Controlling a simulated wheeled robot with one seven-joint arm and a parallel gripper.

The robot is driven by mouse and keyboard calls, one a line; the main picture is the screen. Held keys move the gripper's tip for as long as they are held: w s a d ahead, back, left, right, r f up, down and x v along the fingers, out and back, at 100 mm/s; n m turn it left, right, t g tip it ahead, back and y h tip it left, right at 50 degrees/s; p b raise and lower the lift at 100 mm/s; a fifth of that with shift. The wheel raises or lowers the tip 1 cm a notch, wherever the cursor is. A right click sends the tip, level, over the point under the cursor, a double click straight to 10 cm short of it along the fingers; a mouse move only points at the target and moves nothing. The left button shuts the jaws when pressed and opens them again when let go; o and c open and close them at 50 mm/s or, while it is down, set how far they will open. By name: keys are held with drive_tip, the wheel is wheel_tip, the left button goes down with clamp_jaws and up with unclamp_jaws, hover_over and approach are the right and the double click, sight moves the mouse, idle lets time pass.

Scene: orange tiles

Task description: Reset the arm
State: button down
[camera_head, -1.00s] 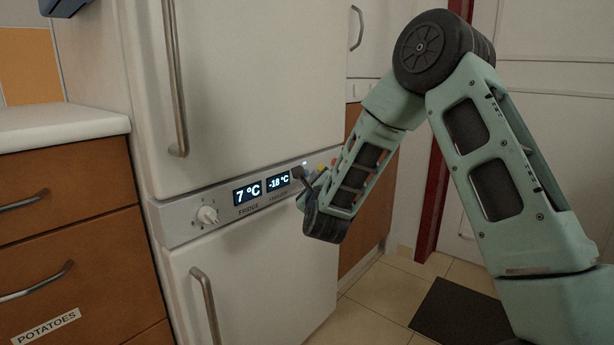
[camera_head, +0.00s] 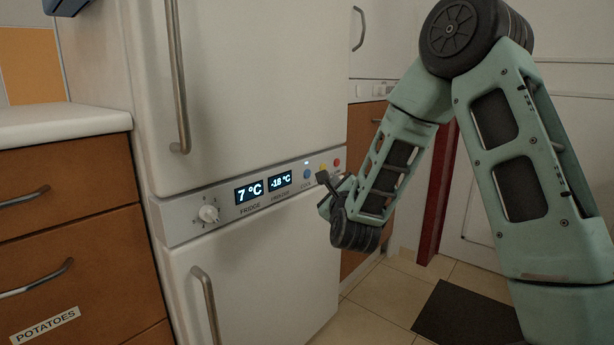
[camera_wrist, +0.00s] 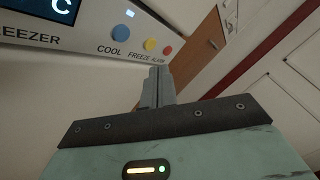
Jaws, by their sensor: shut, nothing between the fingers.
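My gripper (camera_head: 323,178) is in front of the fridge's control panel, near its right end, at the end of my green arm. In the wrist view my gripper's fingers (camera_wrist: 158,85) are together with nothing between them. They point toward the panel below the coloured buttons. I cannot tell the exact gap to the panel, but the fingers look apart from it.
Long handles (camera_head: 177,80) stick out. Brown drawers (camera_head: 70,220) stand left. A dark mat (camera_head: 465,315) lies on the tiled floor.

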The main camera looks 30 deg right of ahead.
drive_tip(key=a+f+n+g+y, duration=0.2)
drive_tip(key=a+n+y, duration=0.5)
drive_tip(key=a+n, duration=0.5)
drive_tip(key=s+a+f+n+g+y+p, duration=0.1)
drive_tip(key=s+a+f+n+g+y, duration=0.15)
drive_tip(key=s+a+n, duration=0.35)
drive_tip(key=s+a+f+n+g+y, duration=0.1)
drive_tip(key=s+a+n+g+y, duration=0.2)
drive_tip(key=a, duration=0.5)
drive_tip(key=s+a+n+g+h, duration=0.2)
drive_tip(key=s+n+g, duration=0.3)
drive_tip(key=s+n, duration=0.6)
drive_tip(key=s+a+n+g+h, duration=0.15)
drive_tip(key=s+n+g, duration=0.4)
drive_tip(key=s, duration=1.05)
wheel_tip(320, 180, up, 37)
drive_tip(key=n+t+p, duration=0.1)
drive_tip(key=p, duration=3.8)
drive_tip(key=shift+d+r, duration=0.2)
drive_tip(key=shift+d, duration=0.15)
drive_tip(key=shift+n, duration=0.25)
